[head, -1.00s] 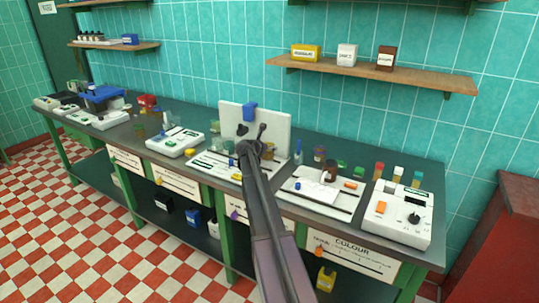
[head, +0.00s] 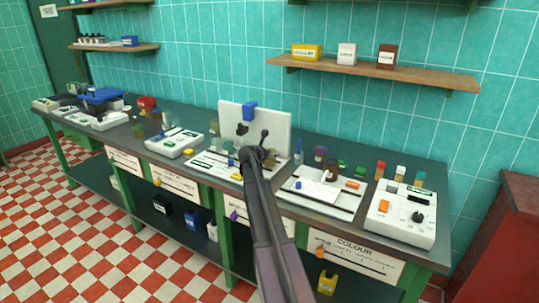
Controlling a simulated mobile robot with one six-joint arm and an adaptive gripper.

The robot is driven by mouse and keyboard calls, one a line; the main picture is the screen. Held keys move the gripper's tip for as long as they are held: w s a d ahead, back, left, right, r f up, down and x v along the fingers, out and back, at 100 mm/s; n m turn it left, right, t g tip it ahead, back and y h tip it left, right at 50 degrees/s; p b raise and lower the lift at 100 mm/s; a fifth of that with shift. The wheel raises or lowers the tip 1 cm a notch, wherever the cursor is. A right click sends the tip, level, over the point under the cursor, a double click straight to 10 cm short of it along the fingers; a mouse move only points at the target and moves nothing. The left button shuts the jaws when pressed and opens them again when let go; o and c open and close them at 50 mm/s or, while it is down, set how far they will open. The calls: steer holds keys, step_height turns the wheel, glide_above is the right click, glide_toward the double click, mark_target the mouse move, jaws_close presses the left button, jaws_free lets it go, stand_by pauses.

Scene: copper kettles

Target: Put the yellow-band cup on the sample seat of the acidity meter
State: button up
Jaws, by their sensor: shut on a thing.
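My arm rises from the bottom middle, and my gripper (head: 252,156) is at its far end, over the middle of the bench. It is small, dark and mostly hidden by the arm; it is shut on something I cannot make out. I cannot single out the yellow-band cup. A small yellow patch (head: 237,177) shows just left of the arm, too small to identify. A white meter (head: 174,144) with a green display stands left of the gripper; I cannot read whether it is the acidity meter. Its sample seat is not clear.
A white upright panel (head: 275,128) stands behind the gripper. To the right are a white tray (head: 318,198) and a white instrument (head: 401,214) with colored blocks behind. A blue-topped device (head: 101,100) is at the far left. A wall shelf (head: 420,77) holds three boxes.

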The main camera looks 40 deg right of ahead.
steer(key=o, duration=1.1)
steer(key=shift+c, duration=0.2)
steer(key=shift+r, duration=0.15)
steer(key=p+v, duration=0.4)
steer(key=v, duration=0.8)
steer(key=shift+p, duration=0.4)
steer(key=s+a+f+m+g+y, duration=0.1)
steer(key=s+a+f+m+y, duration=0.3)
steer(key=a, duration=1)
steer(key=s+a+f+m+g+y, duration=0.2)
steer(key=s+a+f+m+y, duration=0.1)
steer(key=s+a+m, duration=0.8)
steer(key=s+a+f+m+g+y, duration=0.2)
steer(key=s+a+f+m+y, duration=0.2)
steer(key=s+a+m, duration=0.3)
steer(key=s+a+y, duration=0.1)
steer(key=s+a, duration=0.3)
steer(key=a, duration=0.5)
steer(key=shift+s+a+f+y, duration=0.3)
steer(key=shift+s+a, duration=0.05)
steer(key=shift+s, duration=0.05)
